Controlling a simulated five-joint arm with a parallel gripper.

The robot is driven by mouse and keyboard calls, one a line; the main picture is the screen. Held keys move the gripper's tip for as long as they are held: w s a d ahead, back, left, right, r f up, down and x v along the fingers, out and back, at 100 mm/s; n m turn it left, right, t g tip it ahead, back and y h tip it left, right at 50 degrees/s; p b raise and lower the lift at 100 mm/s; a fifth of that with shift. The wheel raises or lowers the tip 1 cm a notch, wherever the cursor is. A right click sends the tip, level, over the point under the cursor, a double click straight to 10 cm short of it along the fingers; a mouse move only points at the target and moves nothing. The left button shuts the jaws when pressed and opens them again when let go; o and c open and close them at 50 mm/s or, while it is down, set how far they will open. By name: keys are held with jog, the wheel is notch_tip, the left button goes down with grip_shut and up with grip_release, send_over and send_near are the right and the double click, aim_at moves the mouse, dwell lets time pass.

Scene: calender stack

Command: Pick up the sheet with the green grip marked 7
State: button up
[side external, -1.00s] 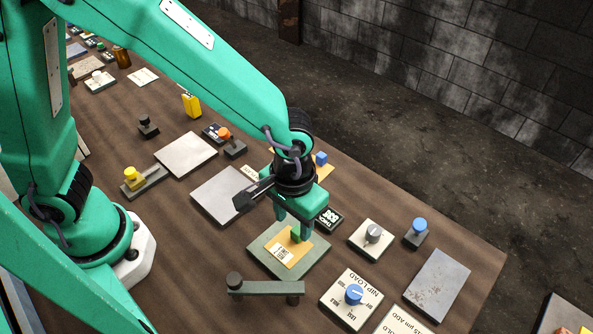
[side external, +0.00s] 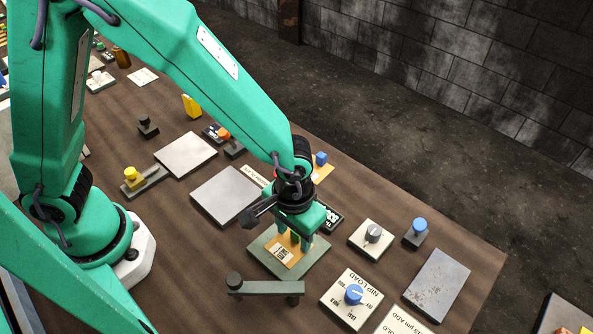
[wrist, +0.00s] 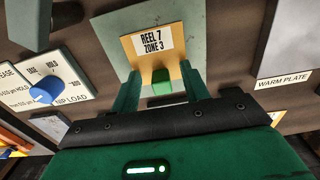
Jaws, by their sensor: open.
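The tan sheet (side external: 293,261) lies flat on a grey-green plate (side external: 315,266). Its white label reads "REEL 7 ZONE 3" in the wrist view (wrist: 141,49). A green grip (wrist: 162,81) stands at the sheet's near edge in that view. My gripper (side external: 295,240) is open above the sheet, pointing down. In the wrist view its two fingers (wrist: 161,86) are on either side of the green grip, with gaps showing. The side view shows the grip only partly, between the fingers.
A "NIP LOAD" panel with a blue knob (side external: 354,295) and a grey-green bar (side external: 262,288) with dark posts stand near the plate. A bare metal plate (side external: 226,195), the warm plate's label (wrist: 283,80) and a grey-knob panel (side external: 373,237) are close by.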

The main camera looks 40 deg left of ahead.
grip_shut()
jog(key=shift+r, duration=0.15)
jog(key=shift+r, duration=0.45)
notch_tip(320, 180, up, 3)
jog(key=shift+f, duration=0.1)
jog(key=s+d+r, duration=0.1)
jog(key=s+r, duration=0.1)
jog(key=s, duration=0.1)
jog(key=s+d+r, duration=0.1)
jog(key=s+r, duration=0.1)
jog(key=s, duration=0.2)
jog(key=s+d+r, duration=0.1)
jog(key=s+r, duration=0.2)
jog(key=s, duration=0.1)
jog(key=shift+s+d, duration=0.1)
jog(key=shift+d, duration=0.2)
